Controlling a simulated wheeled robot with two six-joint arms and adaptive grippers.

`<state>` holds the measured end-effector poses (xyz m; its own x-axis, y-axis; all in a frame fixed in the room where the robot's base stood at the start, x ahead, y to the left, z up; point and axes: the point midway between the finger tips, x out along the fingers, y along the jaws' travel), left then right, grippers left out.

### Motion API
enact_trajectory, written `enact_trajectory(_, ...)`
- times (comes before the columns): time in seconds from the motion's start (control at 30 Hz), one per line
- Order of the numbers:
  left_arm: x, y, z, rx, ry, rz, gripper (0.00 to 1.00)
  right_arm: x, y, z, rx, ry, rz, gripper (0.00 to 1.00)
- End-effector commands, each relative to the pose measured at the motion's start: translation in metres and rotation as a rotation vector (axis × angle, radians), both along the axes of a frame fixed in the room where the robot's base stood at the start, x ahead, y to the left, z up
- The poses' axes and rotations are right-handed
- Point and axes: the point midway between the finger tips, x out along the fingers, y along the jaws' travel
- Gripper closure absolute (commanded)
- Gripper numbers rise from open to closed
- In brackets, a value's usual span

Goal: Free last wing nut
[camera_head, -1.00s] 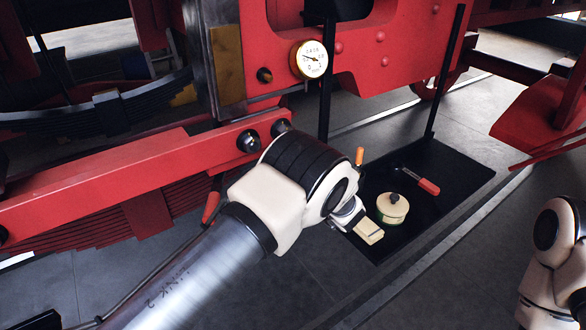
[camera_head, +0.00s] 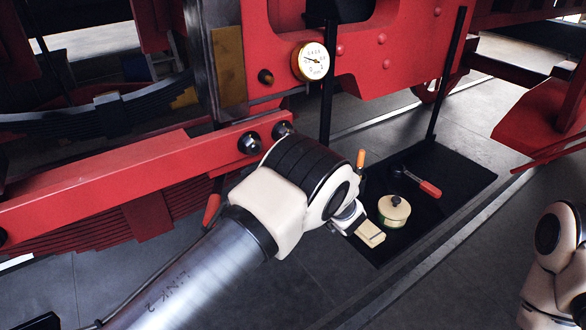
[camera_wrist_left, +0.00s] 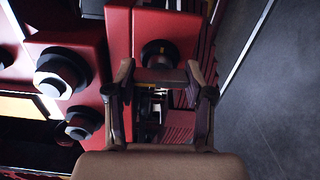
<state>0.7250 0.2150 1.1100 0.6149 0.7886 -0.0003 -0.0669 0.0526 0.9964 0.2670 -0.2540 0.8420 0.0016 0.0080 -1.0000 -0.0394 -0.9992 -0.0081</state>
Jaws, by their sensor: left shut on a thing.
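In the left wrist view the two fingers of my left gripper (camera_wrist_left: 161,82) stand on either side of a short greyish bar, probably the wing nut (camera_wrist_left: 160,73), and are shut on it. A dark round boss (camera_wrist_left: 159,52) on a red block sits just beyond it. In the head view my left arm reaches in from the lower left to beside the red frame. Its wrist hides the fingers and the held part there. My right arm shows only in part at the right edge, and its gripper is out of the picture.
A black tray (camera_head: 465,178) on the floor holds a cream tin (camera_head: 394,212) and a red-handled tool (camera_head: 429,189). A gauge (camera_head: 313,61) is on the red frame (camera_head: 350,80). Dark bolts (camera_wrist_left: 62,74) stick out left of the fingers. Grey floor is free at right.

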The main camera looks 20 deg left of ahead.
Motion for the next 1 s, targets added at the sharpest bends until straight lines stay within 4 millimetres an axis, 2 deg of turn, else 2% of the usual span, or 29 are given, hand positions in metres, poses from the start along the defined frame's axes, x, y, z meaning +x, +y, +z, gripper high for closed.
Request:
enact_trajectory(0.03, 0.0020, 0.0002, 0.0045, -0.020, -0.036, -0.001, 0.82, 0.0000, 0.0000, 0.0002, 0.000, 0.000, 0.000, 0.60)
enact_trajectory(0.4, 0.0022, 0.0000, 0.0046, -0.138, -0.189, -0.002, 0.82, 0.0000, 0.0000, -0.0002, 0.000, 0.000, 0.000, 0.60)
enact_trajectory(0.97, 0.0023, -0.0001, 0.0049, -0.160, -0.219, -0.002, 0.82, 0.0000, 0.0000, -0.0002, 0.000, 0.000, 0.000, 0.60)
enact_trajectory(1.0, 0.0023, -0.0001, 0.0049, -0.160, -0.219, -0.002, 0.44, 0.0000, 0.0000, -0.0002, 0.000, 0.000, 0.000, 0.60)
